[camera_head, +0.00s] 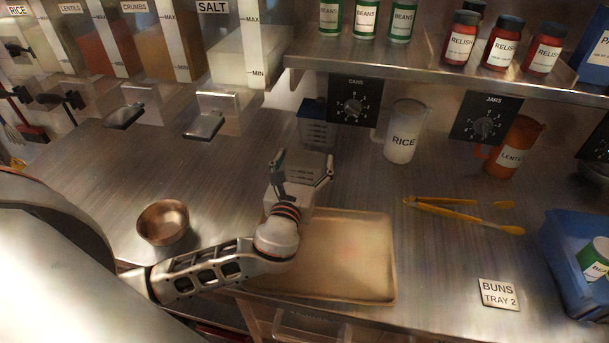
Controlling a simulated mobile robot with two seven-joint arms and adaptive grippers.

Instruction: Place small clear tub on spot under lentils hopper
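A pale clear tub (301,186) with dark marks appears between the fingers of my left gripper (303,166), above the far left corner of the tray. The fingers are spread on either side of it; whether they press on it is unclear. The lentils hopper (100,48), with red contents, is in the row at the upper left. A dark dispensing lever (65,99) shows below it; the counter spot under it is partly hidden by distance and angle. My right gripper is not in view.
A bluish clear container (316,128) stands behind my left gripper. A copper bowl (163,222) sits left of the tray (350,255). A rice jug (403,135), lentils jug (513,148) and yellow tongs (460,212) are to the right. The counter between bowl and hoppers is clear.

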